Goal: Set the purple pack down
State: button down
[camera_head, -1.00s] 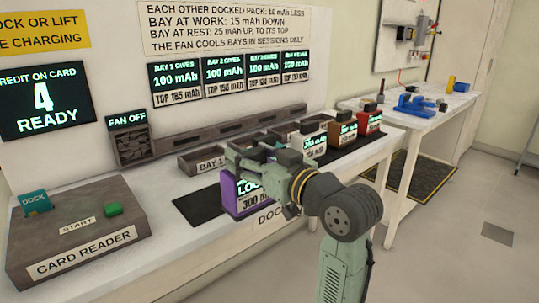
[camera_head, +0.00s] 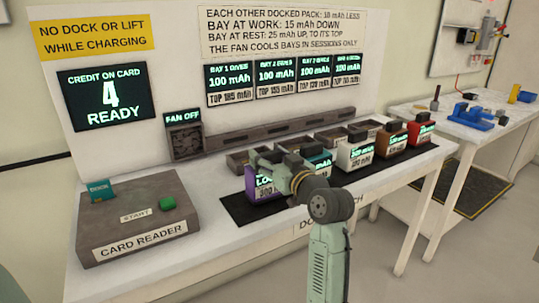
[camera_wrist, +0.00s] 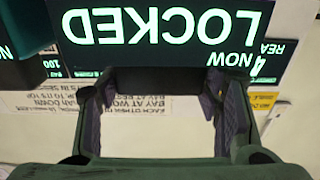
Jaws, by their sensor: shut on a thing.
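The purple pack (camera_head: 249,183) is at the left end of the black mat on the bench, in front of the leftmost bay. Its lit face reads "LOC…" above "300 mAh", partly hidden by my arm. My gripper (camera_head: 262,158) is shut on the pack's top. I cannot tell whether the pack's base touches the mat. In the wrist view, a dark screen reading "LOCKED" (camera_wrist: 160,25) shows upside down beyond my gripper's fingers (camera_wrist: 162,88); pale wall shows between them.
White (camera_head: 358,153), brown (camera_head: 391,143) and red (camera_head: 420,134) packs stand to the right. A teal one (camera_head: 320,158) is partly behind my arm. The card reader (camera_head: 138,222) is at the left, with clear bench between it and the black mat (camera_head: 232,210).

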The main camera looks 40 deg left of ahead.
jog(key=shift+f, duration=0.15)
jog(key=shift+f, duration=0.15)
jog(key=c, duration=0.5)
grip_release()
